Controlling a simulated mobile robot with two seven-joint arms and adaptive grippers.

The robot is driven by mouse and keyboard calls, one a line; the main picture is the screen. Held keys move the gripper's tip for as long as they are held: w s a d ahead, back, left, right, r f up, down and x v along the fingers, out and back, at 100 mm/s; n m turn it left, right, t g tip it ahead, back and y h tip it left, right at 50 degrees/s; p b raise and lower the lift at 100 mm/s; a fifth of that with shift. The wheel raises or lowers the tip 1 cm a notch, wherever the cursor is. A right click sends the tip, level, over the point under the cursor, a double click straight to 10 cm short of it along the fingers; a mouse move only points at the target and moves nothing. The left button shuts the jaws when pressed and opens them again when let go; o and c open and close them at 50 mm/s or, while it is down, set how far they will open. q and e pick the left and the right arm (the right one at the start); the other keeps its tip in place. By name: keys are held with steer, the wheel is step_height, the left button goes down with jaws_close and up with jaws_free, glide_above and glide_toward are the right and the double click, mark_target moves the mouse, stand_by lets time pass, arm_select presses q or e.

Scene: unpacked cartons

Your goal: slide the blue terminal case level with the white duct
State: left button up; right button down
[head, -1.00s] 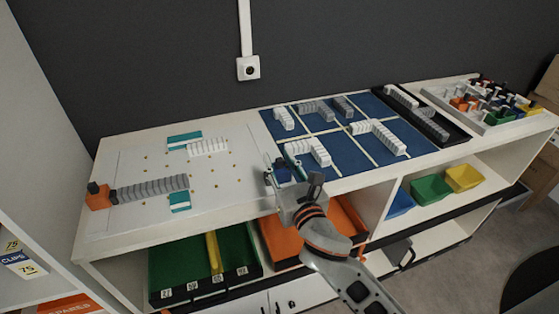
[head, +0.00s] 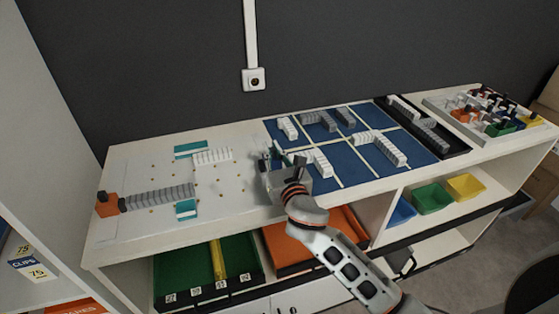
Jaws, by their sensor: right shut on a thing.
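My right gripper (head: 270,162) is low at the right side of the white board, by the left edge of the blue mat. It is shut on a small dark piece, taken to be the blue terminal case, which its fingers mostly hide. The white duct (head: 212,157) lies on the board to the left, apart from the gripper, with a teal plate (head: 190,149) beside it. A grey slotted duct (head: 158,198) runs from an orange block (head: 107,204) at the board's left. My left gripper is out of view.
White and grey duct pieces lie on the divided blue mat (head: 352,168); one white piece (head: 316,163) is close right of my gripper. A second teal plate (head: 186,209) lies near the front. The board between gripper and white duct looks clear.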

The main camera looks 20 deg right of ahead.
mark_target(273, 153)
steer(key=w, duration=0.9)
steer(key=shift+a, duration=0.15)
steer(key=shift+s, duration=0.1)
steer(key=c, duration=2)
jaws_free()
steer(key=shift+c, duration=0.2)
steer(key=s, duration=1.2)
steer(key=shift+d, duration=0.2)
